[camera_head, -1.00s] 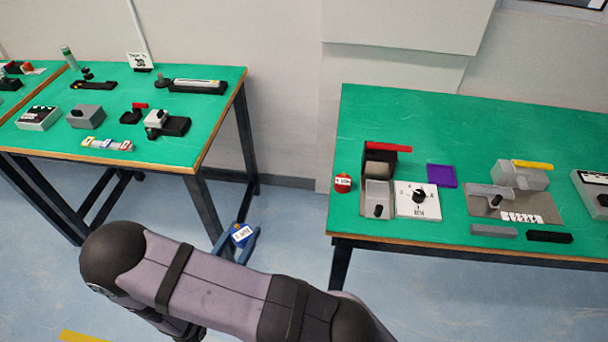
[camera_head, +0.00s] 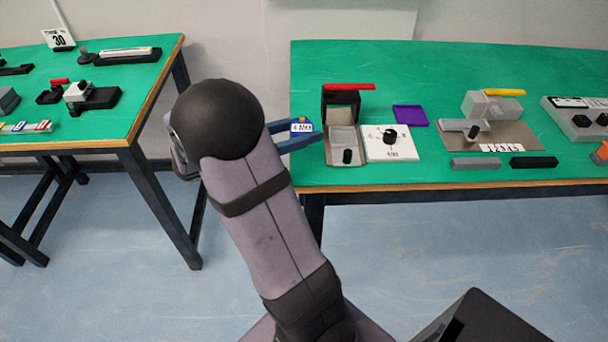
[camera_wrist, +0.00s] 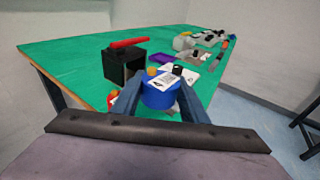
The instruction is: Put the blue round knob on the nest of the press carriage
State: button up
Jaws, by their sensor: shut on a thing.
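The blue round knob (camera_head: 302,127) has a white label and an orange spot on top. My gripper (camera_head: 305,135) is shut on it and holds it in the air at the left end of the right-hand table. In the wrist view the blue knob (camera_wrist: 160,97) sits between both fingers. What looks like the press (camera_head: 341,103) is a black housing with a red bar on top, just right of the knob. Its grey carriage (camera_head: 341,136) sits in front of it, with a small black upright handle.
A white dial panel (camera_head: 402,150) stands right of the carriage, with a purple tray (camera_head: 410,115) behind it. A grey device with a yellow bar (camera_head: 492,103) is farther right. In the wrist view a red round knob (camera_wrist: 113,98) is near the table's left edge.

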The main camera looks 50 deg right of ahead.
aim_at(304, 165)
jog(key=shift+s+a+r, duration=0.1)
jog(key=shift+s+r, duration=0.1)
jog(key=shift+r, duration=0.45)
jog(key=shift+s+r+t, duration=0.15)
jog(key=shift+s+t, duration=0.1)
jog(key=shift+t, duration=0.05)
jog(key=shift+n, duration=0.3)
jog(key=shift+f+b, duration=0.3)
jog(key=shift+f, duration=4.6)
jog(key=shift+f, duration=0.1)
jog(key=shift+f, duration=0.1)
jog(key=o, duration=1.1)
